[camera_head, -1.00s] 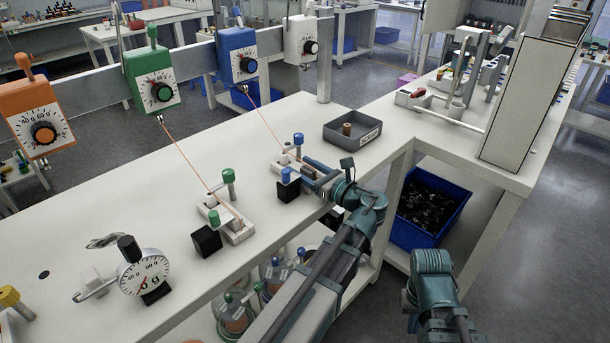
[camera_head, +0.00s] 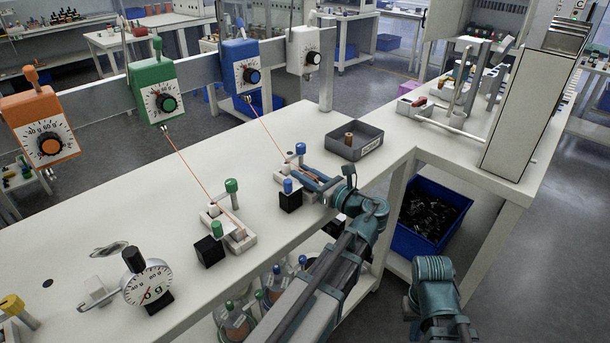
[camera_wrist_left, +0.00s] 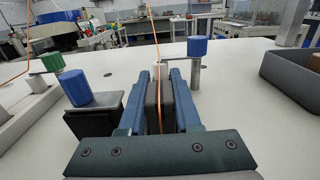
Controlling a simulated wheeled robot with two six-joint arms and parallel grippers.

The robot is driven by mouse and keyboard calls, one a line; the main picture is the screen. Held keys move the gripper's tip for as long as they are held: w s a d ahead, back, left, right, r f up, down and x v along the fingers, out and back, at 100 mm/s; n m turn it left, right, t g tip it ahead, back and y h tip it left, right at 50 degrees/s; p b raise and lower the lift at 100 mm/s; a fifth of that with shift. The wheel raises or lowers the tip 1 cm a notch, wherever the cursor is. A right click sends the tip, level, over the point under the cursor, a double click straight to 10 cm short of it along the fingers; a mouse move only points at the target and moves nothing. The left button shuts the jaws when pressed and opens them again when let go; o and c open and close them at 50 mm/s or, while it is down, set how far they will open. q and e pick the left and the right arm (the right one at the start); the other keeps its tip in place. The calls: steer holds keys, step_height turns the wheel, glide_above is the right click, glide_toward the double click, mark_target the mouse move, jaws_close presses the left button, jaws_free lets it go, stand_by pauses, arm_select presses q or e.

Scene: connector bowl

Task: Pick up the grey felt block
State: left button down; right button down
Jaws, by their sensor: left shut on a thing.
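The grey felt block (camera_wrist_left: 160,105) is between the two blue fingers of my left gripper (camera_wrist_left: 162,82) in the left wrist view. The fingers press on its two sides. An orange line runs down across the block's front. In the head view my left gripper (camera_head: 314,181) is low at the white holder (camera_head: 283,177) with blue-capped posts, and the block is too small and covered there to make out. Whether the block still touches the holder or table I cannot tell. Only a teal part of my right arm shows at lower right; its gripper is out of view.
A blue-capped post (camera_wrist_left: 196,62) stands just beyond the fingers, and a black block (camera_head: 291,200) is close on the left. A grey tray (camera_head: 354,141) stands to the right. The green-capped station (camera_head: 227,230) is further left. The table edge is near my arm.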

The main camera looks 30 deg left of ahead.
step_height(320, 180, up, 9)
steer(key=p, duration=0.8)
